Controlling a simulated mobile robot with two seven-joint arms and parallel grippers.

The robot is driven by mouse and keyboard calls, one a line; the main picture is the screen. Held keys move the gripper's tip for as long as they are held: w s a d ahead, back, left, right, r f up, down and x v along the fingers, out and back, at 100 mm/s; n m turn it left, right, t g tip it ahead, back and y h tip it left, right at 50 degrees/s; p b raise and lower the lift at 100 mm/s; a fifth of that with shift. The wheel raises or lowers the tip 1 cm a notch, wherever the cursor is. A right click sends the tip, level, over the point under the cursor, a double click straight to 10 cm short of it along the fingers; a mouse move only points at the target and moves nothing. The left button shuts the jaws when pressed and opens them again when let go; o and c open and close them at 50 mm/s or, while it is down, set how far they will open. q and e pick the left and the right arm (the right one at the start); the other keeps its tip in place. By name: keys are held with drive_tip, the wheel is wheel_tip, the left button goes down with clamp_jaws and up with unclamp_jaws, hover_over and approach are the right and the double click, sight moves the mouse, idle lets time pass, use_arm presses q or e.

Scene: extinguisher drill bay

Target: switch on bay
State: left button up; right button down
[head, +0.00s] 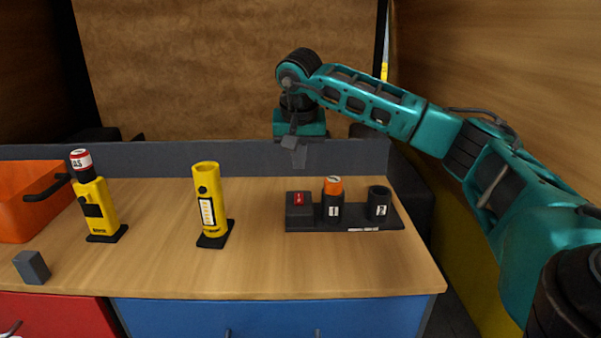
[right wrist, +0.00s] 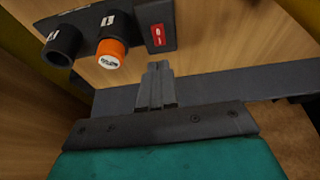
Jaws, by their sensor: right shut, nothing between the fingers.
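The dark charging-style bay (head: 345,224) stands on the table at right of centre. Its left block carries a red switch (head: 299,198), which also shows in the right wrist view (right wrist: 158,35); I cannot tell its position. An orange-topped cylinder (head: 333,186) stands in the holder marked 1; it also shows in the right wrist view (right wrist: 111,53). The holder marked 2 (head: 378,203) looks empty. My right gripper (head: 293,146) points down, shut and empty, above and behind the switch block and apart from it. Its closed fingers (right wrist: 157,72) show in the wrist view.
A yellow holder (head: 96,208) with a black, red-and-white-topped cylinder stands at left, beside an orange bin (head: 27,200). Another yellow holder (head: 208,200) stands near the middle. A grey block (head: 32,267) lies front left. A low grey wall (head: 170,159) runs behind the table.

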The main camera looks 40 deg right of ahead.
sight(299, 194)
drive_tip(key=shift+v, duration=2.1)
drive_tip(key=w+d+b, duration=0.1)
drive_tip(key=b, duration=0.2)
drive_tip(key=shift+w+r, duration=0.1)
drive_tip(key=shift+r, duration=0.05)
drive_tip(key=shift+d, duration=0.1)
drive_tip(key=x, duration=0.4)
drive_tip(key=b+x, duration=0.1)
drive_tip(key=x, duration=0.9)
drive_tip(key=shift+s+a, duration=0.25)
drive_tip(key=shift+s, duration=0.05)
